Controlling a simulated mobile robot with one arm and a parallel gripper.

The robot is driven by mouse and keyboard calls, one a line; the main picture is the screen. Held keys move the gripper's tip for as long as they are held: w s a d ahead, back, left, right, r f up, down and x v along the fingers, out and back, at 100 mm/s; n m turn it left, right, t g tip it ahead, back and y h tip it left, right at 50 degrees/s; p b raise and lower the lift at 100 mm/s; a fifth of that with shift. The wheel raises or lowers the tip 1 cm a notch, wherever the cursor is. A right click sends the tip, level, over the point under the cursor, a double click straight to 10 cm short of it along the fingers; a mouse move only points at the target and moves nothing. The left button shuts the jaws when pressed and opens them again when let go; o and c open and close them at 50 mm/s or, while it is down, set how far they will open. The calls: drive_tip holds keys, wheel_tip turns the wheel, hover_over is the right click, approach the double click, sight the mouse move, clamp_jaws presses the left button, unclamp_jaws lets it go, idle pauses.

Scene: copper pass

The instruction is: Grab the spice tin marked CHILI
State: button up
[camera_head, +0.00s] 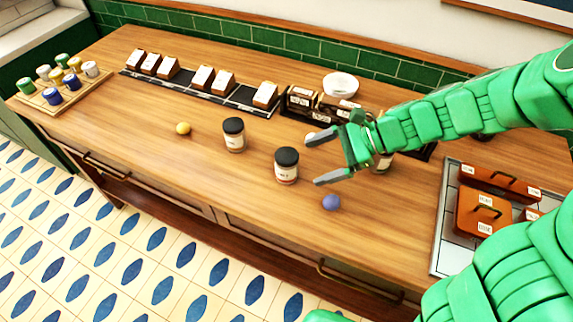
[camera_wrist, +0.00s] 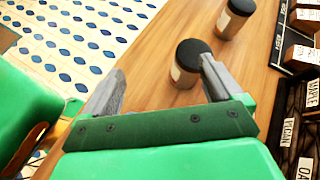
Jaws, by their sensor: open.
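No label reading CHILI is legible in either view. Several brown jars with black lids and pale labels stand upright on the wooden counter; their print is too small to read. The nearest jar (camera_head: 287,167) is just left of my gripper (camera_head: 316,160). A second jar (camera_head: 234,136) stands farther left, and a third (camera_head: 382,162) is partly hidden behind my gripper. In the wrist view my gripper (camera_wrist: 162,65) is open and empty. The nearest jar (camera_wrist: 184,72) is ahead, by the right finger and partly covered by it; the second jar (camera_wrist: 234,17) is beyond.
A yellow ball (camera_head: 183,128) and a blue ball (camera_head: 331,202) lie on the counter (camera_head: 130,122). A rack of colored tins (camera_head: 52,96) is far left, labelled blocks (camera_head: 200,77) and a white bowl (camera_head: 340,84) at the back. A tray with brown boxes (camera_head: 484,213) is right.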

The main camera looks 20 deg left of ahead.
sight(286, 161)
drive_tip(key=w+a+f+m, duration=0.1)
drive_tip(key=w+a+f+m+y, duration=0.1)
drive_tip(key=w+f, duration=0.1)
drive_tip(key=w+a+f+m, duration=0.1)
drive_tip(key=shift+w+f+m+y, duration=0.15)
drive_tip(key=shift+w+m+y, duration=0.05)
drive_tip(key=shift+m+y, duration=0.2)
drive_tip(key=shift+t, duration=0.3)
drive_tip(key=shift+x, duration=3.95)
drive_tip(key=shift+s+d, duration=0.15)
drive_tip(key=c, duration=1.1)
